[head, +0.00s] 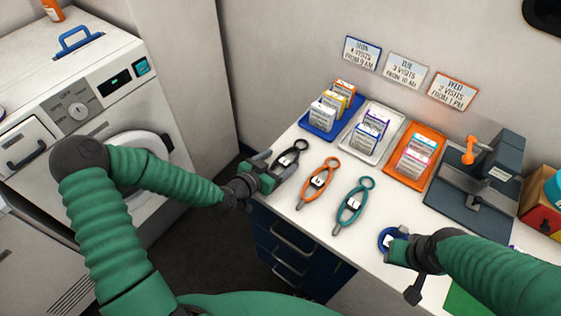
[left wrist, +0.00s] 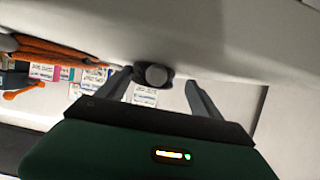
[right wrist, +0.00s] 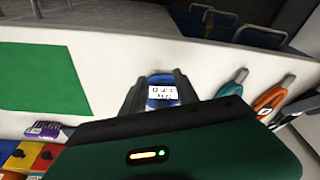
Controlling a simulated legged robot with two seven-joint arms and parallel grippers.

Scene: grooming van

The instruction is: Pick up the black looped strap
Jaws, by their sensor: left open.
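The black looped strap (head: 292,154) lies on the white counter, at the left end of a row with an orange and a teal one. Its loop points away from the counter's front edge. My left gripper (head: 268,168) is open at the strap's near-left end, by the counter edge. In the left wrist view, a dark rounded end of the strap (left wrist: 153,75) shows between the two spread fingers (left wrist: 158,88); I cannot tell whether they touch it. My right gripper (head: 398,248) has its fingers close on both sides of a blue object with a white label (right wrist: 163,90).
The orange strap (head: 319,183) and teal strap (head: 353,203) lie right of the black one. Blue (head: 312,130), white (head: 352,149) and orange (head: 402,176) trays with cards stand behind. A dark grey press-like device (head: 478,185) is at right. Drawers (head: 285,250) are below the counter.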

